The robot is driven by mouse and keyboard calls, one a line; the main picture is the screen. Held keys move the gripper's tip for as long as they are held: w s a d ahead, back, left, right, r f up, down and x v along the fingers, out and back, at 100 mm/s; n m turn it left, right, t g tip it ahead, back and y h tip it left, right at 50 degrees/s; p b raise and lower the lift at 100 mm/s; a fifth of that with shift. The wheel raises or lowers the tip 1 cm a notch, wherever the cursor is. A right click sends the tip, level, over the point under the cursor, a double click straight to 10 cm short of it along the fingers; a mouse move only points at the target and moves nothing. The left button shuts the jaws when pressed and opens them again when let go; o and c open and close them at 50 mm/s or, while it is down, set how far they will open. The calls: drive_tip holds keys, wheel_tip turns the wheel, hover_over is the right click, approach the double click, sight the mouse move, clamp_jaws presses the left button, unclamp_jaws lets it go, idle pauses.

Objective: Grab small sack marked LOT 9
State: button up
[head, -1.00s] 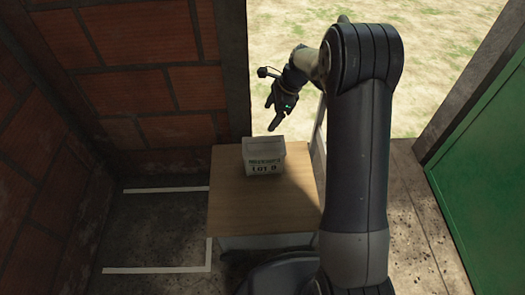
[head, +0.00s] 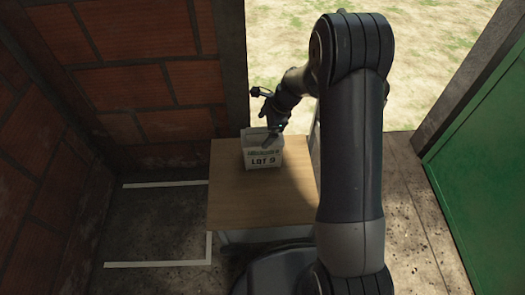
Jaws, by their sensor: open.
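My gripper (head: 271,139) is open and reaches down from the upper right to the sack's top. Its fingers overlap the upper right of the sack in the picture. I cannot tell whether they touch it or straddle its top edge. Part of the sack's top is hidden behind the gripper.
A brick wall (head: 130,75) with a dark post stands behind and left of the table. White lines (head: 160,264) mark the floor at left. A green door panel (head: 485,170) is at right. Bright open ground (head: 430,60) lies beyond the opening.

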sight(258, 142)
drive_tip(key=x, duration=0.2)
drive_tip(key=b+x, duration=0.1)
drive_tip(key=x, duration=0.2)
drive_tip(key=shift+s+d+f, duration=0.15)
drive_tip(key=shift+s+d, duration=0.05)
drive_tip(key=shift+c, duration=0.4)
drive_tip(key=shift+s+f+b, duration=0.2)
drive_tip(key=shift+s+b, duration=0.05)
drive_tip(key=shift+b, duration=0.05)
clamp_jaws()
idle(0.4)
drive_tip(key=shift+r, duration=0.1)
